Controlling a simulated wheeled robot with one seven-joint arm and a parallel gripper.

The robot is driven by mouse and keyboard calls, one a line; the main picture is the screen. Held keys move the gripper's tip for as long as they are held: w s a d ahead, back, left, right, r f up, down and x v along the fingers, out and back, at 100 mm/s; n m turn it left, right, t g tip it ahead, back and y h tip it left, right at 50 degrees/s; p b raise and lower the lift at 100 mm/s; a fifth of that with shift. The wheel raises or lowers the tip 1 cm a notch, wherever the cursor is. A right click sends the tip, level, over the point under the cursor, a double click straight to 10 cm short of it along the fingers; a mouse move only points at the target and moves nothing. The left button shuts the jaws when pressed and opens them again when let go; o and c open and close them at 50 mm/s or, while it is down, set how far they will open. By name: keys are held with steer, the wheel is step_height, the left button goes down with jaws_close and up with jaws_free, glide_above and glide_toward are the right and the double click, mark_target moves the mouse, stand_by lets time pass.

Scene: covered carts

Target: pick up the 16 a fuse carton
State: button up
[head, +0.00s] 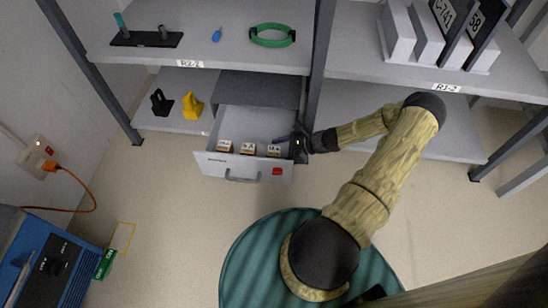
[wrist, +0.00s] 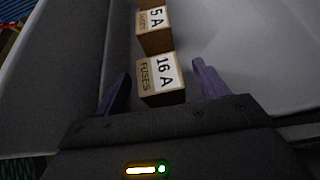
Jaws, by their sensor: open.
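The 16 A fuse carton (wrist: 160,80) is a small brown box with a white "16 A FUSES" label. In the wrist view it sits between my gripper's two purple fingers, with a gap visible on each side. In the head view the carton (head: 273,151) is the rightmost of three in the open drawer (head: 262,118). My gripper (head: 286,144) is open at the drawer's right side, by this carton. The 5 A carton (wrist: 154,30) stands just beyond it in the wrist view, and is the middle one (head: 248,148) in the head view.
A third carton (head: 224,146) stands at the drawer's left. The drawer's front wall (head: 240,169) and right side are close to my gripper. The shelf (head: 200,50) above holds a green ring (head: 272,35). Black and yellow items (head: 192,106) lie on the lower shelf at left.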

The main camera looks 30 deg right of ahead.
mark_target(278, 151)
stand_by(0.4)
steer(key=c, duration=1.1)
steer(key=shift+c, duration=0.2)
steer(key=shift+r, duration=0.15)
step_height(278, 151, up, 10)
steer(key=p, duration=0.6)
